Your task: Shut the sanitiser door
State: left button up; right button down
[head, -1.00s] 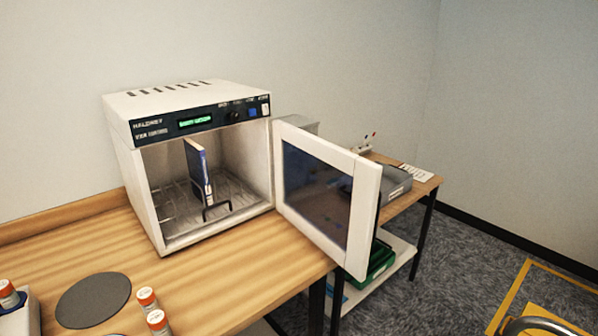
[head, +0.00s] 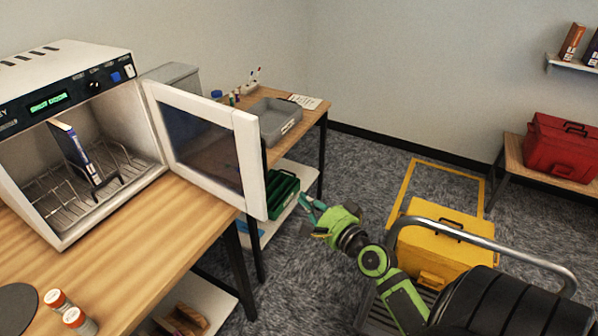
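The sanitiser (head: 70,65) is a white box with a dark control panel and a lit green display, at the left of the head view on a wooden bench. Its door (head: 247,165), white-framed with a dark window, stands wide open and juts past the bench's right edge. A blue book (head: 75,148) stands upright in a wire rack inside. My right gripper (head: 309,214), green with teal fingers, is to the right of the door's free edge, apart from it. Its fingers look spread and empty. My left gripper is out of view.
A side table (head: 315,112) with a grey tray (head: 272,118) and a green crate (head: 283,188) below stands behind the door. A yellow case (head: 440,250) sits on a railed cart at right.

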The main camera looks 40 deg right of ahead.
aim_at(265, 171)
jog(key=w+r+p, duration=0.2)
jog(key=w+r, duration=0.1)
jog(key=w, duration=0.7)
jog(key=a, duration=0.1)
jog(key=s+a+p, duration=0.1)
jog(key=a+p, duration=0.1)
jog(key=shift+s+a+f+t, duration=0.1)
jog(key=shift+s+f+t, duration=0.1)
jog(key=shift+s+t, duration=0.1)
jog(key=shift+w, duration=0.1)
jog(key=shift+a+m, duration=0.1)
jog(key=shift+m, duration=0.2)
